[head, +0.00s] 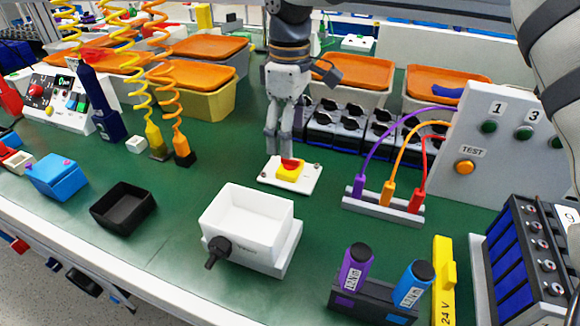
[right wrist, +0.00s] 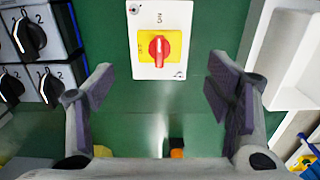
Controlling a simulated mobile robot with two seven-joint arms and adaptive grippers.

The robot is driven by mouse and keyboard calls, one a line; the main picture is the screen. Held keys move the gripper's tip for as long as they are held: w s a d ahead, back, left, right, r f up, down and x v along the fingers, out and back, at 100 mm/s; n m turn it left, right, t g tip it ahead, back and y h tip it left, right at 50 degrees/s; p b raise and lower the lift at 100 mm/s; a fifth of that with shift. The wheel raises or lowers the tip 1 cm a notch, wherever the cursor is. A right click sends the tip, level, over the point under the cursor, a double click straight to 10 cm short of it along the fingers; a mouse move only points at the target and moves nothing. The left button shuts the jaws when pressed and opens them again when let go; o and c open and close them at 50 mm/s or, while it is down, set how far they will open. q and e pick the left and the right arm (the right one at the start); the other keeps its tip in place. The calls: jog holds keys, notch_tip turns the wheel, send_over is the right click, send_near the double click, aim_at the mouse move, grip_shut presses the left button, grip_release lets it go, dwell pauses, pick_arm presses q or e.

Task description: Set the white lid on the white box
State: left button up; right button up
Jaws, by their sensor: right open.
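The white lid (head: 271,180) is a flat white plate with a yellow square and red knob, lying on the green table. It also shows in the right wrist view (right wrist: 145,65), knob facing the camera. The white box (head: 240,243) stands open-topped in front of the lid, with a black rotary handle on its near side. Part of a white box-like wall (right wrist: 293,45) shows at the right of the wrist view. My right gripper (head: 279,148) points down just behind the lid, open and empty. In the wrist view its fingers (right wrist: 162,92) are wide apart, below the lid. My left gripper is out of view.
A black tray (head: 123,208) lies left of the box. Purple and blue cylinders (head: 355,268) stand at its front right. A socket strip with coloured cables (head: 383,207) is to the right. Black rotary switches (head: 322,133) stand behind. The table between tray and box is clear.

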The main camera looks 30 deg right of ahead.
aim_at(290, 161)
notch_tip(290, 161, down, 7)
jog(key=shift+f, duration=0.2)
jog(key=c, duration=1.3)
